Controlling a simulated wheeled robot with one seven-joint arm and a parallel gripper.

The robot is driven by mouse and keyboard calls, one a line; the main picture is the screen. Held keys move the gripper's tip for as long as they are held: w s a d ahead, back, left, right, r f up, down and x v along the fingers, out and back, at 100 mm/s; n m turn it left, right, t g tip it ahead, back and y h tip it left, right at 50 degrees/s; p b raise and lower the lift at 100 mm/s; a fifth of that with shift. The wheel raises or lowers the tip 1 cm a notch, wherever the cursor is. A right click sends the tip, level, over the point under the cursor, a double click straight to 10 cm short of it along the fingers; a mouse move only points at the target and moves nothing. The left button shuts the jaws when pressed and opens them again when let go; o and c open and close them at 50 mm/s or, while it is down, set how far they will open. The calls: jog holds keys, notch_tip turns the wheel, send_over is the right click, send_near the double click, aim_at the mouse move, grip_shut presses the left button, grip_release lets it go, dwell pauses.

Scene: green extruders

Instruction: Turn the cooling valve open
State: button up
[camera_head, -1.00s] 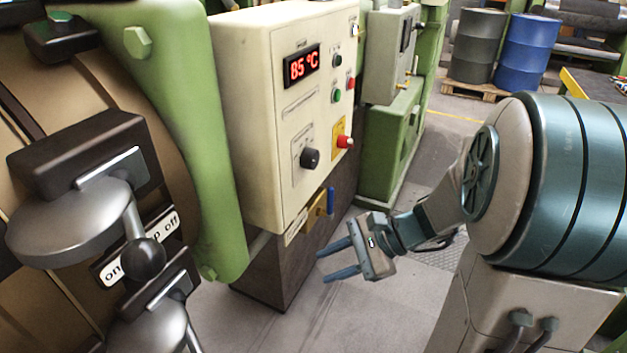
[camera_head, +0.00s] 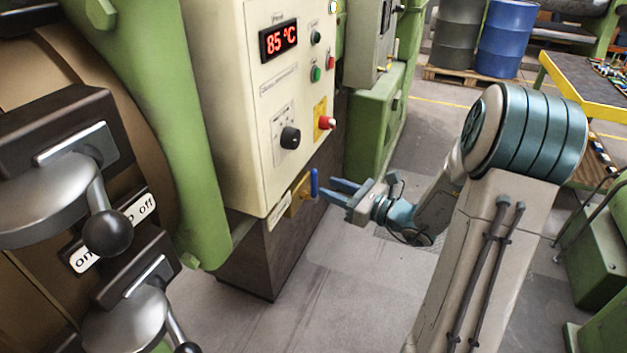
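The cooling valve is a brass fitting (camera_head: 299,198) with a blue lever handle (camera_head: 314,183), low on the side of the cream control box (camera_head: 232,110). The blue handle stands upright. My gripper (camera_head: 339,188) is just right of the handle, with its two blue fingers apart and pointing left toward it. Nothing shows between the fingers. I cannot tell whether a fingertip touches the handle.
The box carries a red 85 °C display (camera_head: 279,40), a black knob (camera_head: 290,137) and a red button (camera_head: 326,122). A machine with levers (camera_head: 108,233) stands at left. Drums (camera_head: 506,38) stand at the back. The floor (camera_head: 335,290) below my gripper is clear.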

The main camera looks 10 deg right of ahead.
aim_at(314, 199)
jog(key=x, duration=0.6)
grip_shut()
